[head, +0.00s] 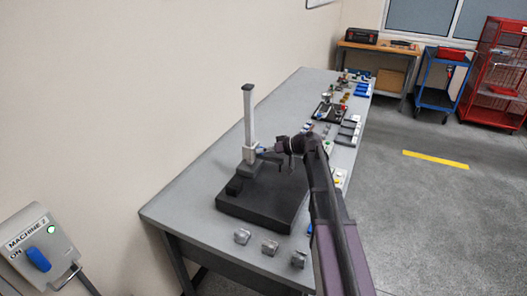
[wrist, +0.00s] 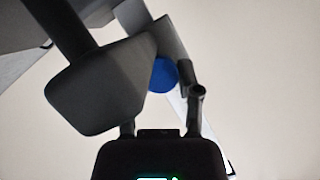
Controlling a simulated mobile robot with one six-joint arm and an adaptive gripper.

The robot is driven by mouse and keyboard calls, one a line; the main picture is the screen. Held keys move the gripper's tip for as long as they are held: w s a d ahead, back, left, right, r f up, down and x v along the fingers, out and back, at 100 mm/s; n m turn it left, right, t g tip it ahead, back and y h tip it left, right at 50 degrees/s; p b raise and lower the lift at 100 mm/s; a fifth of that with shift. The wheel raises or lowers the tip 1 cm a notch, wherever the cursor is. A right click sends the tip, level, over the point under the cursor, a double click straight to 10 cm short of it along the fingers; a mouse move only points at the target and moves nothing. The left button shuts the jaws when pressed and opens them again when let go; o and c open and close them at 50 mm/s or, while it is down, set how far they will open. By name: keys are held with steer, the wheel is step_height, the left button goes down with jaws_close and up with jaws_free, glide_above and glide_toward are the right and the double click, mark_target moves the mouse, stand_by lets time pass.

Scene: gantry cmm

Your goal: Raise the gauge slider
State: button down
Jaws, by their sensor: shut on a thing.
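The gauge stand has an upright grey column (head: 249,110) on a black base (head: 262,208) on the bench. The pale gauge slider (head: 249,153) sits low on the column. My gripper (head: 264,151) reaches it from the right, at the slider's height. In the wrist view, a round blue knob (wrist: 163,75) shows between the fingers of my gripper (wrist: 165,84), which is shut on it. A dark block (wrist: 100,85) of the gauge hides most of the left finger and part of the knob's surroundings.
Three small metal blocks (head: 270,247) stand along the bench's near edge. Several small parts and trays (head: 328,112) lie further back on the grey bench (head: 185,205). A machine switch box (head: 40,245) is at the lower left. The wall is close behind the column.

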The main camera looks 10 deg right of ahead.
step_height(320, 180, up, 14)
steer(key=p, duration=1.2)
steer(key=shift+f+p, duration=0.1)
steer(key=shift+p, duration=0.3)
steer(key=shift+c, duration=1.5)
jaws_free()
steer(key=shift+f, duration=0.25)
